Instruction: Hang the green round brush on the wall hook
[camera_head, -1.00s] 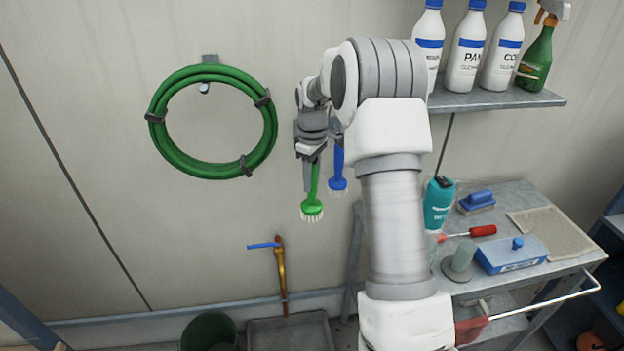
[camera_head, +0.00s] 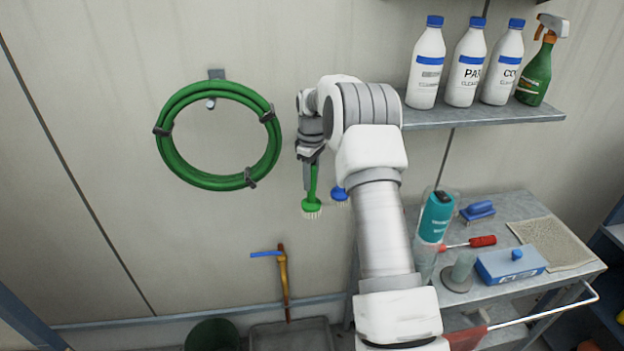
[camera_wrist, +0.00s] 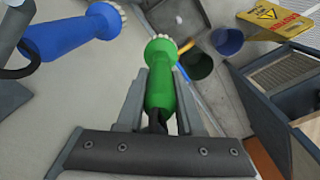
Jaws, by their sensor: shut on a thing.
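The green round brush (camera_head: 312,204) hangs head down from my gripper (camera_head: 310,170), which is shut on its handle. In the wrist view the green brush (camera_wrist: 160,82) lies between the two fingers (camera_wrist: 158,105), its pale bristles at the far end. A blue brush (camera_head: 339,193) hangs just right of it, partly hidden by my arm; in the wrist view the blue brush (camera_wrist: 65,35) is at upper left, apart from the green one. The wall hook for the green brush is not clearly visible; my gripper and arm cover the wall there.
A green hose coil (camera_head: 172,150) hangs on the wall at left. A shelf (camera_head: 480,115) with white bottles (camera_head: 467,65) and a green spray bottle (camera_head: 537,75) is at upper right. A cart (camera_head: 510,210) with cleaning things stands below. A tap (camera_head: 283,275) is on the wall lower down.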

